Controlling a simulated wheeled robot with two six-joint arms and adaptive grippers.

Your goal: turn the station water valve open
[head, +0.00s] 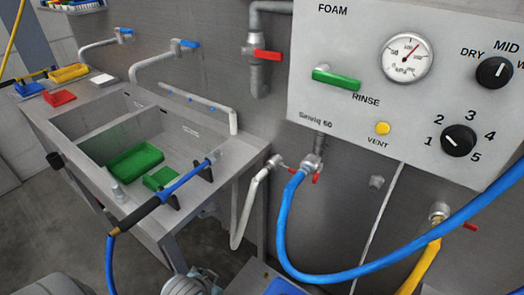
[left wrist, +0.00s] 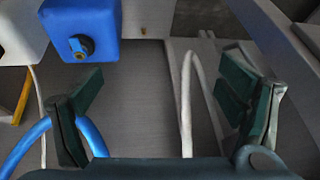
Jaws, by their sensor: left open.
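A valve with a red lever handle (head: 267,56) sits on the grey vertical pipe (head: 257,78) on the wall, just left of the control panel. Its lever lies roughly crosswise to the pipe. Smaller red-handled taps (head: 316,178) are at the hose fittings below the panel; the frames do not label which one is the station water valve. My left gripper (left wrist: 165,112) is open and empty in the left wrist view, with its dark green fingers wide apart. No wall valve shows between them. My right gripper is not in view.
The control panel (head: 350,20) carries a gauge, a green rinse lever (head: 337,79) and knobs. A blue hose (head: 370,268) loops in front, with a yellow hose (head: 418,270) beside it. A steel sink (head: 75,140) stands left. A blue container (left wrist: 80,30) shows in the left wrist view.

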